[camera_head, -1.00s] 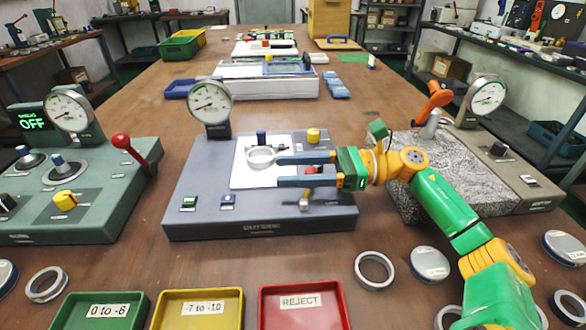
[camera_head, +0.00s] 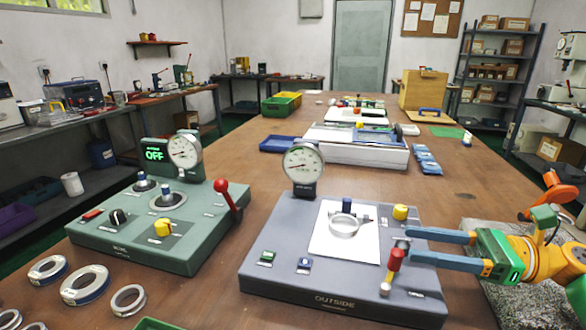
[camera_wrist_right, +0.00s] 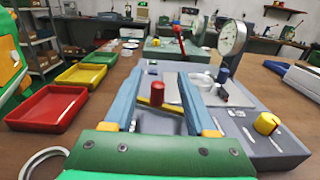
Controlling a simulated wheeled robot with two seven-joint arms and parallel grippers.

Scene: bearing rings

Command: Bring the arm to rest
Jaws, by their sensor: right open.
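My right gripper (camera_head: 412,247) reaches in from the right in the head view, its blue fingers apart and empty. It hangs over the right edge of the grey gauge station (camera_head: 335,302) marked OUTSIDE, near a red-handled lever (camera_head: 393,265). A metal bearing ring (camera_head: 344,226) lies on the station's white plate, left of the fingertips and apart from them. In the right wrist view, the open fingers (camera_wrist_right: 168,82) point over the station, with the red knob (camera_wrist_right: 157,93) seen between them. My left gripper is in no view.
A green gauge station (camera_head: 150,235) with a red lever stands at the left. Several loose rings (camera_head: 85,284) lie in front of it. Red (camera_wrist_right: 47,107), yellow and green trays show in the wrist view. A textured grey block (camera_head: 530,300) lies under my right arm.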

